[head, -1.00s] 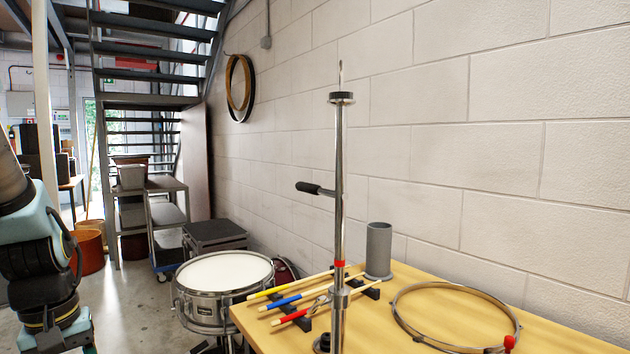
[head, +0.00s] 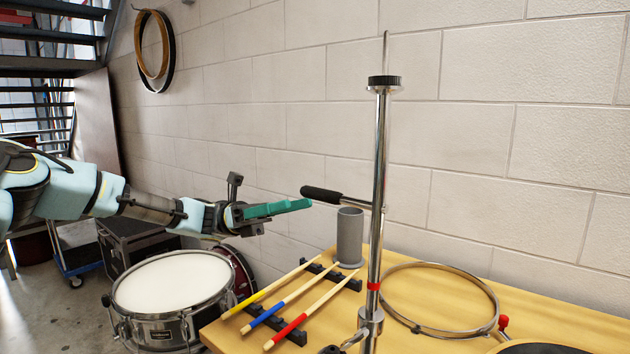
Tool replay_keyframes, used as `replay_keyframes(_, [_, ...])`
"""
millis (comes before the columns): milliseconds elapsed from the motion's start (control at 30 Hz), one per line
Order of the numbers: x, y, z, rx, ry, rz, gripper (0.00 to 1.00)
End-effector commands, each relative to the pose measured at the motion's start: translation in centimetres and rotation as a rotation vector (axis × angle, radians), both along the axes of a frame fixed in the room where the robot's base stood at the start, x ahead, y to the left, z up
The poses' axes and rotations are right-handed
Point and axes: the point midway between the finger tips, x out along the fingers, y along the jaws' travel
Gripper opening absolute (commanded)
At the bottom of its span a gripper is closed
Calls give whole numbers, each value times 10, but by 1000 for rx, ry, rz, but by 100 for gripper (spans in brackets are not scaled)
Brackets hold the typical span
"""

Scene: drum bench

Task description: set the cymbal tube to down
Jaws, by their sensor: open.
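The cymbal tube (head: 380,170) is a chrome upright post with a black disc at its top and a thin rod above. A black-gripped handle (head: 321,195) sticks out to its left at mid-height. My gripper (head: 300,205), with green fingers, reaches in from the left. It is open and empty, with its tips close to the left end of the handle; I cannot tell whether they touch.
Three drumsticks (head: 285,304) lie on black rests on the wooden bench (head: 440,255). A grey cup (head: 349,238) stands behind the tube. A metal hoop (head: 440,327) lies to the right. A snare drum (head: 172,287) stands left of the bench.

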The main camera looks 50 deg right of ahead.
Motion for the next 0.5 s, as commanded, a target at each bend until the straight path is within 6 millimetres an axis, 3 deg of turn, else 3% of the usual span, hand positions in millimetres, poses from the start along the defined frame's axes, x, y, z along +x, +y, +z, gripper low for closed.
replay_keyframes(167, [-10, -2, 11, -1, 23, -12, 56])
replay_keyframes(500, [-66, -6, 34, 0, 18, -11, 56])
